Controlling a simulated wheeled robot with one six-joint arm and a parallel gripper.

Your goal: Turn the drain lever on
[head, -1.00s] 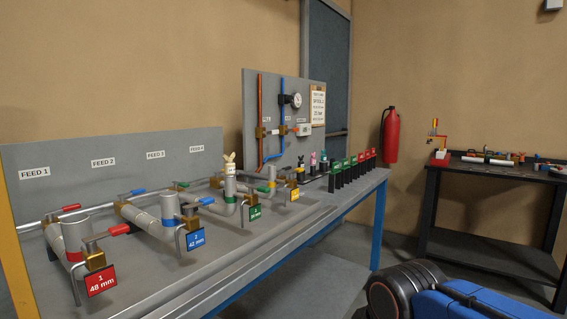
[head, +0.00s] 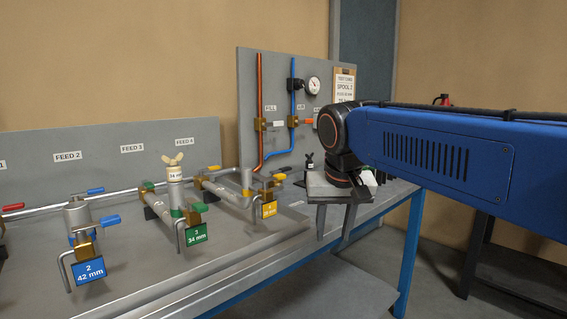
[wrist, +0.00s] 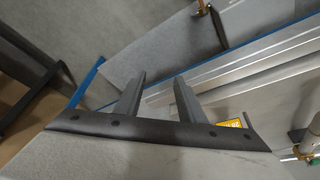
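No visible label reads "drain", so I cannot tell for sure which lever is meant. Spool 3 (head: 162,203) has a white-labelled cap with a brass wing nut on top. At its front are a green lever (head: 199,208), a bent outlet pipe (head: 181,232) and a green "3 34 mm" tag (head: 196,234). Spool 4 has an orange lever (head: 278,177) and a yellow tag (head: 269,209). My gripper (head: 336,232) hangs at the bench's front edge, right of these spools. In the wrist view its two fingers (wrist: 158,80) stand apart with nothing between them.
A back panel (head: 300,72) carries a gauge, red and blue pipes and valves. Spool 2 with its blue tag (head: 88,271) is at the left. My arm hides much of the right side. The floor in front of the bench looks clear.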

